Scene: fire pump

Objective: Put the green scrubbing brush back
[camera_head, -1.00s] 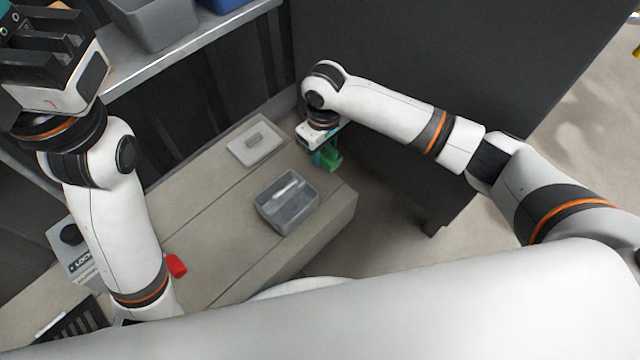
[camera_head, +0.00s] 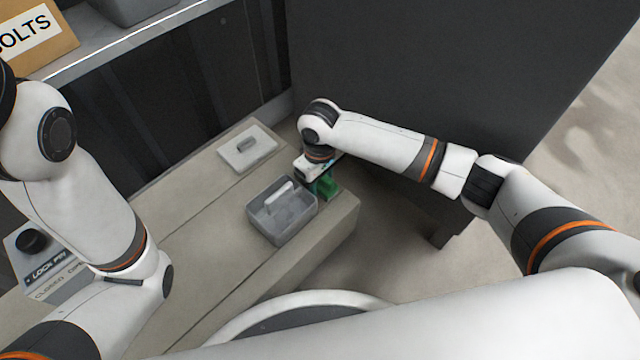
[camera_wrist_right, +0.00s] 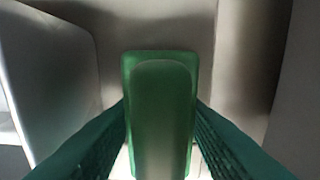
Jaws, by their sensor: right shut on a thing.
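The green scrubbing brush (camera_head: 325,186) is in my right gripper (camera_head: 318,173), beside the right side of the grey bin on the bench. In the right wrist view the brush (camera_wrist_right: 160,110) fills the middle, and the fingers of my right gripper (camera_wrist_right: 160,135) close on it from both sides. I cannot tell whether the brush touches the bench. My left arm comes in from the left, but its gripper is out of the picture.
A grey bin (camera_head: 256,223) with a light handle-like item in it stands on the bench (camera_head: 205,205). A white tray (camera_head: 232,158) with a small grey block lies behind it. A lockout box (camera_head: 45,265) is at left. A dark panel (camera_head: 420,70) rises behind my right arm.

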